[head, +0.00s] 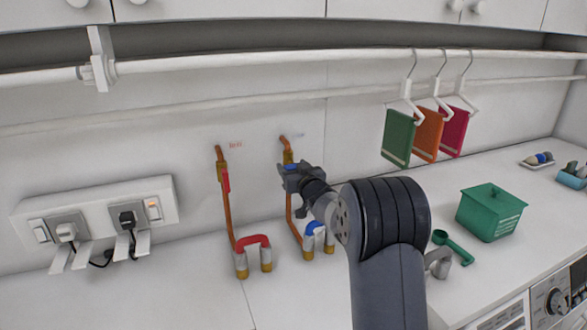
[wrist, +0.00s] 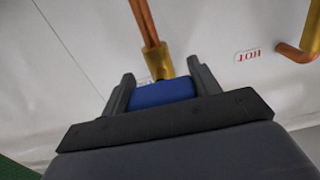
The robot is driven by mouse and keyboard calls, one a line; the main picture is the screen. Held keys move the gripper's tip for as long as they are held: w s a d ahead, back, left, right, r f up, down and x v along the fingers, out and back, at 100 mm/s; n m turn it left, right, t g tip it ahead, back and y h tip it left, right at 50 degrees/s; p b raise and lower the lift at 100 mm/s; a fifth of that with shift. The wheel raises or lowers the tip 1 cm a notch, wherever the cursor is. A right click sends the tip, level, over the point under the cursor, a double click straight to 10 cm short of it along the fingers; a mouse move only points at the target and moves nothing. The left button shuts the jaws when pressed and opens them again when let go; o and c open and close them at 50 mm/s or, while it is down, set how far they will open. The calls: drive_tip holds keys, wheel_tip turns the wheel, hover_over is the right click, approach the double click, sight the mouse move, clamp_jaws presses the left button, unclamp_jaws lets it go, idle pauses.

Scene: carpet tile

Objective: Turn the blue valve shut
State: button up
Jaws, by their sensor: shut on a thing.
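The blue valve handle (wrist: 163,93) sits between the two fingers of my gripper (wrist: 163,88) in the wrist view, just below a brass fitting (wrist: 160,65) on a copper pipe. In the head view my gripper (head: 291,171) is at the right-hand copper pipe, shut on the handle, with only a bit of blue showing (head: 291,166). The gripper and wrist hide most of this valve there. I cannot tell the handle's exact angle to the pipe.
A red valve lever (head: 226,181) lies along the left pipe, close by. A red hose (head: 252,241) and a blue hose (head: 313,228) are below. A green basket (head: 491,211) and green scoop (head: 452,246) stand right; hanging cloths (head: 398,137) are above.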

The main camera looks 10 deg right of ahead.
drive_tip(key=o, duration=1)
drive_tip(key=shift+s, duration=0.1)
drive_tip(key=s+d+b, duration=0.2)
drive_tip(key=s+b, duration=0.1)
drive_tip(key=s, duration=0.7)
drive_tip(key=shift+s, duration=0.2)
drive_tip(key=w+p, duration=0.1)
drive_tip(key=w, duration=0.2)
drive_tip(key=w+a+p, duration=0.1)
drive_tip(key=w, duration=0.3)
drive_tip(key=w+a+p, duration=0.1)
drive_tip(key=w, duration=0.2)
drive_tip(key=shift+w, duration=0.4)
drive_tip(key=shift+n, duration=0.4)
